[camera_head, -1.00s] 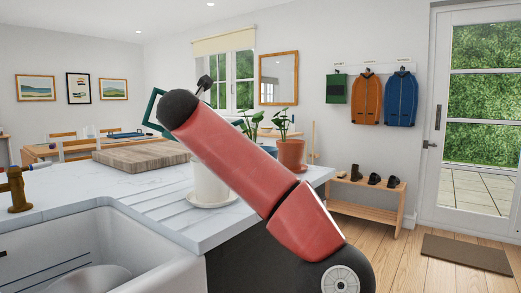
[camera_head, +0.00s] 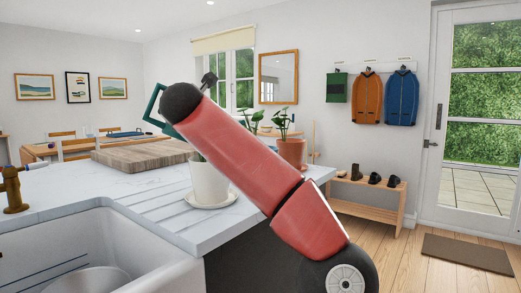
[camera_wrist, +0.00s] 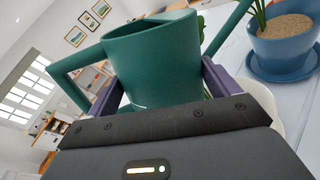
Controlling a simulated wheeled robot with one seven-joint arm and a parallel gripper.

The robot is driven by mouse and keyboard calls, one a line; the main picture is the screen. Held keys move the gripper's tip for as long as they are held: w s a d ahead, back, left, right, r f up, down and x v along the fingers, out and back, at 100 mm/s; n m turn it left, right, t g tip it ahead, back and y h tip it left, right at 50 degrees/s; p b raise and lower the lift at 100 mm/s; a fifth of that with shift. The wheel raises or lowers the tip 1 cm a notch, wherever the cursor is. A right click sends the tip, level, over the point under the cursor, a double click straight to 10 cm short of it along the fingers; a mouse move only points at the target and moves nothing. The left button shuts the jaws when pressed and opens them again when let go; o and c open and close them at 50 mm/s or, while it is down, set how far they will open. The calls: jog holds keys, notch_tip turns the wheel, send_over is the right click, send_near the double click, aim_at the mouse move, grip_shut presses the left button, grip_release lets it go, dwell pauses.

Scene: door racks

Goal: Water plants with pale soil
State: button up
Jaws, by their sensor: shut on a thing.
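My gripper (camera_wrist: 160,70) is shut on a green watering can (camera_wrist: 155,55), seen between its purple fingers in the wrist view. In the head view only the can's green handle (camera_head: 153,106) shows beyond my arm. A blue pot (camera_wrist: 285,50) with pale, sandy soil (camera_wrist: 285,27) and a green plant stands on a blue saucer, right of the can in the wrist view. A white pot (camera_head: 209,184) on a white saucer (camera_head: 212,203) stands on the counter, partly behind my arm; its soil is hidden. A terracotta pot (camera_head: 292,152) holds a leafy plant; its soil cannot be seen.
A wooden board (camera_head: 142,153) lies on the white counter (camera_head: 95,188). A sink (camera_head: 75,245) and brass tap (camera_head: 14,188) are at the left front.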

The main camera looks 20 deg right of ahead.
jog(key=shift+d+r+m, duration=0.35)
jog(key=shift+d+m, duration=0.05)
jog(key=shift+d, duration=0.05)
dwell(1.6)
